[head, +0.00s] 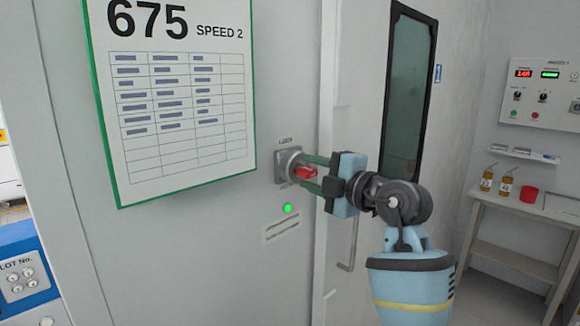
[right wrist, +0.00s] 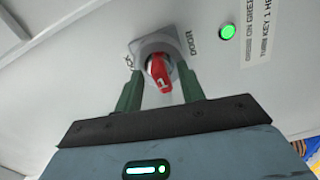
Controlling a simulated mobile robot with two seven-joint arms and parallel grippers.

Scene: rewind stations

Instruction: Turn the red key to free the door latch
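The red key (head: 306,171) sits in a round lock on a square grey plate (head: 283,167) on the pale wall panel. In the right wrist view the red key (right wrist: 160,77) carries a "1" and points toward my gripper, slightly tilted. My right gripper (head: 303,170) has one green finger on each side of the key. In the right wrist view a small gap shows between the fingers and the key, so it looks open around it. The door (head: 362,215) with a dark window is just right of the lock, apparently closed. My left gripper is out of view.
A green lamp (head: 288,208) glows below the lock, above a small printed label (head: 283,229). A long handle (head: 350,245) is on the door. A board reading "675 SPEED 2" (head: 175,95) hangs left. A side table (head: 515,210) with small bottles stands at right.

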